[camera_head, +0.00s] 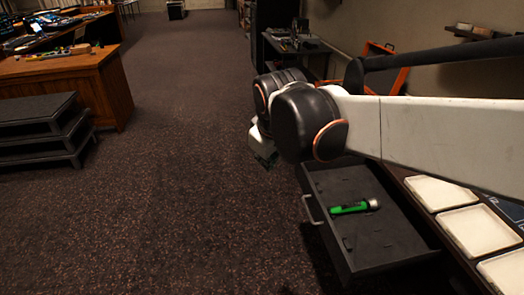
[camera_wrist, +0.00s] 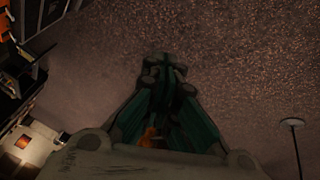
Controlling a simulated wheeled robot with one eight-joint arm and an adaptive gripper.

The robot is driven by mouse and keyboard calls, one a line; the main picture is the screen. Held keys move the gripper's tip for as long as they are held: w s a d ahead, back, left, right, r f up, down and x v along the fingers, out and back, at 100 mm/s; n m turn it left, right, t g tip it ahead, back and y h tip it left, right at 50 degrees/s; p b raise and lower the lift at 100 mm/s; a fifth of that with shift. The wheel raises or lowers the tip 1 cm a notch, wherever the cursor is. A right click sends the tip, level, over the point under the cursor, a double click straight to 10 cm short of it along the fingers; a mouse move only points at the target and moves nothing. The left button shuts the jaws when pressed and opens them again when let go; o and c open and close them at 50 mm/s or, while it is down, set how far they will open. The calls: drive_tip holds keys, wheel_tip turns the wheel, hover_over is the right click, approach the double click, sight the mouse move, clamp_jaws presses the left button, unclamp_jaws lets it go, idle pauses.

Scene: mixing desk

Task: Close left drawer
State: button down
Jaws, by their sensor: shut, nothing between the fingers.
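The drawer (camera_head: 388,243) is a dark box pulled open from the desk on the right in the head view. Its front, with a pale bar handle (camera_head: 313,211), faces left over the carpet. A green flashlight (camera_head: 355,208) lies inside it. My gripper (camera_head: 266,160) hangs beyond the drawer's far corner, mostly hidden by my arm, apparently clear of the drawer. In the wrist view my gripper (camera_wrist: 167,64) has its fingers together over the carpet, with nothing between them. The drawer's handle cannot be made out in the wrist view.
Pale square trays (camera_head: 478,230) lie on the desk top at right. A dark stepped stand (camera_head: 45,130) and a wooden desk (camera_head: 105,80) stand at left. An orange-framed item (camera_head: 385,70) stands behind my arm. Carpet left of the drawer is clear.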

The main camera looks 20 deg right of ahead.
drive_tip(key=w+d+f+n+g+h+p, duration=0.1)
drive_tip(key=w+d+f+n+g+p, duration=0.3)
drive_tip(key=w, duration=0.6)
drive_tip(key=w+d+f+n+t+h+b, duration=0.1)
drive_tip(key=w+d+f, duration=0.2)
drive_tip(key=w+d, duration=0.5)
drive_tip(key=w+d+f+n+g+p, duration=0.1)
drive_tip(key=w+d+f+n, duration=0.15)
drive_tip(key=f, duration=0.45)
drive_tip(key=w+d+f+n+g+p, duration=0.15)
drive_tip(key=w+f, duration=0.25)
drive_tip(key=f, duration=0.4)
drive_tip(key=w+d+f+n+g+p, duration=0.1)
drive_tip(key=w+d+f+n, duration=0.15)
drive_tip(key=f, duration=0.45)
drive_tip(key=s+d+f+b, duration=0.1)
drive_tip(key=d+f+b, duration=0.2)
drive_tip(key=d+f, duration=0.5)
drive_tip(key=shift+s+f+m+h+b, duration=0.25)
drive_tip(key=shift+f+m+h+b, duration=0.15)
drive_tip(key=shift+f, duration=0.4)
drive_tip(key=shift+d, duration=0.1)
